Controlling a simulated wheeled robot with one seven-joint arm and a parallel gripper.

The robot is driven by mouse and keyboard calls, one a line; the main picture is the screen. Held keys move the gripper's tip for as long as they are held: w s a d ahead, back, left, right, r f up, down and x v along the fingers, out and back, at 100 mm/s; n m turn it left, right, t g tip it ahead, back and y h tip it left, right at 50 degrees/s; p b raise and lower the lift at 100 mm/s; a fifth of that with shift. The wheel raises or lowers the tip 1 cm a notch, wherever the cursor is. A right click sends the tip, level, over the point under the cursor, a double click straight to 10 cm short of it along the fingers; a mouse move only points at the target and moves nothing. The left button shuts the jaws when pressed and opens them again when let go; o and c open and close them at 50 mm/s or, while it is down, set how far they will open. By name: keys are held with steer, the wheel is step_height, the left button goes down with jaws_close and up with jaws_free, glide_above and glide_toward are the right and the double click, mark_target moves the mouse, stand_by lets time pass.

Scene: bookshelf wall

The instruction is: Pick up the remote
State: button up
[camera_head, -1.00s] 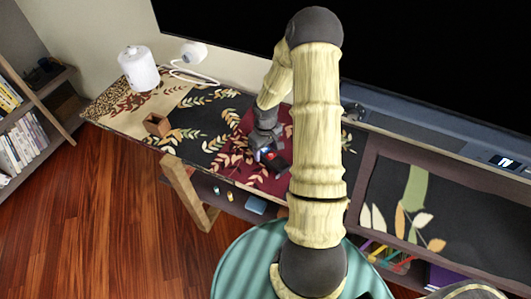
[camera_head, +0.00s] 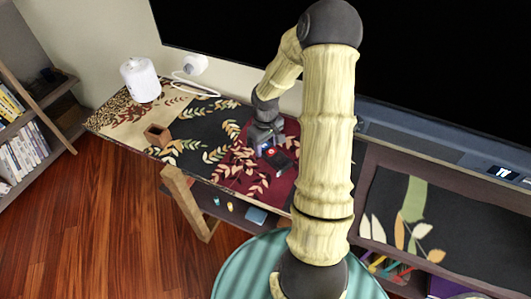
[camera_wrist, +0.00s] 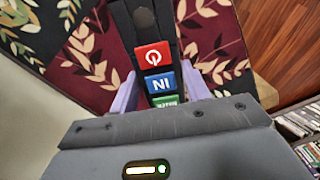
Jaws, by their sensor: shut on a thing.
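The remote is black with red, blue and green buttons. In the head view the remote (camera_head: 283,159) is a small dark shape over the dark red part of the patterned cabinet top. My gripper (camera_head: 264,141) points down at its far end. In the wrist view the remote (camera_wrist: 146,20) runs up between the two purple fingers of my gripper (camera_wrist: 160,92), which are shut on its sides. Its lower end is hidden by the gripper body. I cannot tell whether the remote touches the cabinet top.
A small open wooden box (camera_head: 157,135) and a white canister (camera_head: 140,80) stand on the left of the cabinet top (camera_head: 205,125). A large black screen (camera_head: 430,70) is behind. A bookshelf (camera_head: 35,125) stands at far left. Wood floor (camera_head: 110,220) is clear.

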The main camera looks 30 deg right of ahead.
steer(key=shift+r, duration=0.9)
steer(key=shift+w+a+r+p, duration=0.1)
steer(key=shift+a+r+p, duration=0.1)
steer(key=shift+r+p, duration=0.35)
steer(key=a+r+m+p, duration=0.3)
steer(key=a+r+p, duration=0.9)
steer(key=p, duration=1.3)
steer(key=shift+w+a, duration=0.4)
steer(key=shift+f, duration=0.1)
steer(key=shift+a, duration=0.1)
